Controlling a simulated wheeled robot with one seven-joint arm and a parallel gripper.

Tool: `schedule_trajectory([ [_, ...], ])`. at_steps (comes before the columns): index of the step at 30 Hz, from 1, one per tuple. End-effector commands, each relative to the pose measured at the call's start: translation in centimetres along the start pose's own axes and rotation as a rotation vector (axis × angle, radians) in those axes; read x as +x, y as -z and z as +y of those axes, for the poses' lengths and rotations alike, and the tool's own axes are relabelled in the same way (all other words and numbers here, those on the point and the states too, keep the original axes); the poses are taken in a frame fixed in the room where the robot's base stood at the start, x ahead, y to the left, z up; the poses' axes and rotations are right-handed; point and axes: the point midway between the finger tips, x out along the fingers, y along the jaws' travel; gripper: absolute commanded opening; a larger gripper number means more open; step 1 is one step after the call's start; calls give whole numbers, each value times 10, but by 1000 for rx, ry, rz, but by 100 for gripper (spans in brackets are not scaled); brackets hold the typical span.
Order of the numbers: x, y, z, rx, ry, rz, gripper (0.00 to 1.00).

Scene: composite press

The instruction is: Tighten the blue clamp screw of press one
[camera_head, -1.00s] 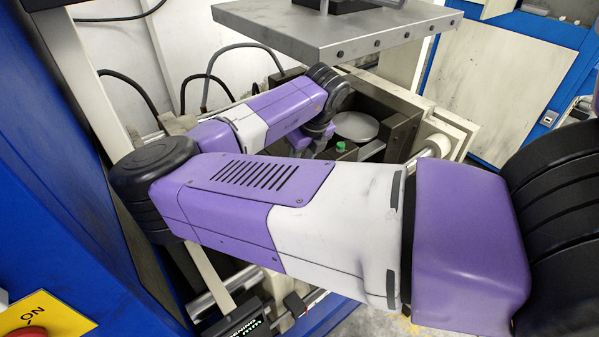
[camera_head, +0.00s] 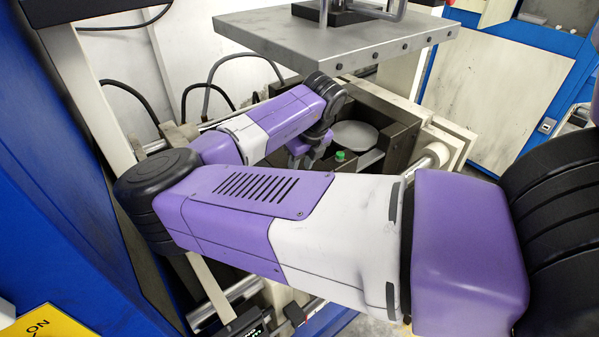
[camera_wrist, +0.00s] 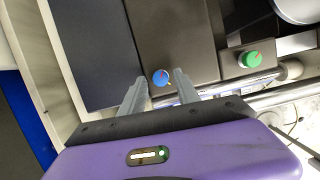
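The blue clamp screw (camera_wrist: 161,77) is a small round blue knob with a light rim and a small red mark, on the dark press frame in the wrist view. My gripper (camera_wrist: 159,76) is open, with its two grey fingertips on either side of the knob and a visible gap on each side. I cannot tell its height relative to the knob. In the head view my gripper (camera_head: 300,158) is small and partly hidden behind my own arm, low at the press, and the blue screw is hidden there.
A green knob (camera_wrist: 250,59) sits to the right of the blue one; it also shows in the head view (camera_head: 340,155). A round grey disc (camera_head: 354,135) lies behind it. A thick grey plate (camera_head: 345,45) overhangs the press. Metal rods (camera_wrist: 275,98) run below the knobs.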

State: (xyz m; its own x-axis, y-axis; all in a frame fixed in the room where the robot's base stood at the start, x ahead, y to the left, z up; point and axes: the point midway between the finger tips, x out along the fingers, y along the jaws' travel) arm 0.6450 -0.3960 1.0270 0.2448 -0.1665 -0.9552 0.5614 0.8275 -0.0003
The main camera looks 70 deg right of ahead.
Motion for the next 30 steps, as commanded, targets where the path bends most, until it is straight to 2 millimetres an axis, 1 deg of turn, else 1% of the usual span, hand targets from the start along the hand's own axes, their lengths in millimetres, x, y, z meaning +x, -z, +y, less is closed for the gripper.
schedule_trajectory([
  [1, -2, 0, 0, 0, 0, 1, 38],
  [11, 0, 0, 0, 0, 0, 1, 38],
  [24, 21, 7, 0, 0, -1, 2, 38],
  [30, 23, 7, 0, 0, -1, 1, 38],
])
